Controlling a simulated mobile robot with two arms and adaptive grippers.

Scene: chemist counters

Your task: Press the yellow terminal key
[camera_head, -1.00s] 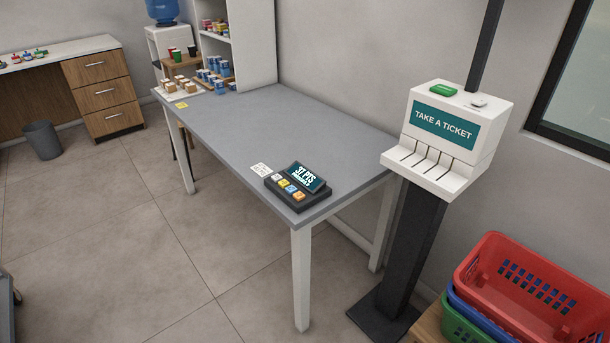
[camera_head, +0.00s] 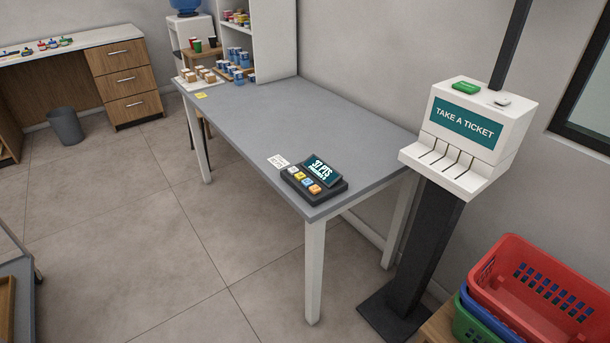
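The terminal (camera_head: 329,189) is a dark box with a tilted teal screen (camera_head: 322,170). It sits on the near right end of the grey table (camera_head: 265,120). A row of small keys runs along its front left side. The yellow key (camera_head: 300,175) is in this row, between a pale key (camera_head: 292,169) and a blue key (camera_head: 307,182), with an orange key (camera_head: 315,189) nearest to me. Neither of my grippers is in view.
A white ticket dispenser (camera_head: 462,125) on a dark post stands right of the table. Stacked baskets, the top one red (camera_head: 530,300), are at the lower right. Small boxes and cups crowd the table's far end. The floor (camera_head: 150,240) left of the table is clear.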

